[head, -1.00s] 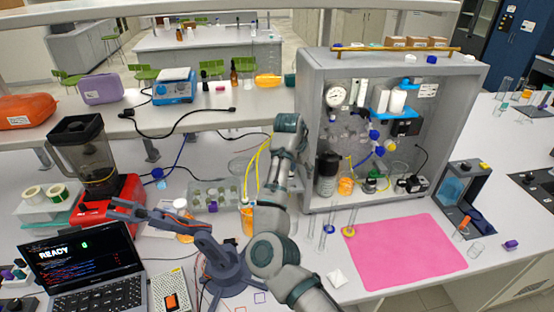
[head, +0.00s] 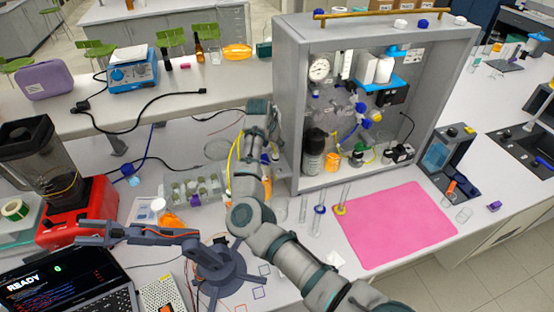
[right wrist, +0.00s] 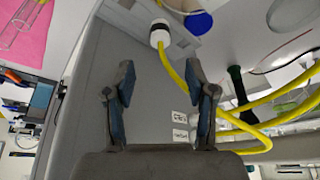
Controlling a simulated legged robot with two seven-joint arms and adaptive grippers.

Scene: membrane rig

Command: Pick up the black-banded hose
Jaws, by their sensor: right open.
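The yellow hose (head: 233,160) hangs in a loop beside my right forearm in the head view, partly hidden by it. In the right wrist view, the yellow hose (right wrist: 178,70) has a white end with a black band (right wrist: 159,38), beyond the fingertips. From there it runs down behind the right-hand finger and curves away to the right. My right gripper (right wrist: 160,75) is open, with nothing seen held between its fingers. In the head view its fingers are hidden or too small to tell, behind my wrist. My left gripper is not in view.
A grey open cabinet (head: 288,110) with a gauge and bottles stands right of my arm. A vial tray (head: 207,198), an orange flask (head: 170,220) and a small dark desktop arm (head: 222,262) are on the left. A pink mat (head: 398,228) lies bare at the right.

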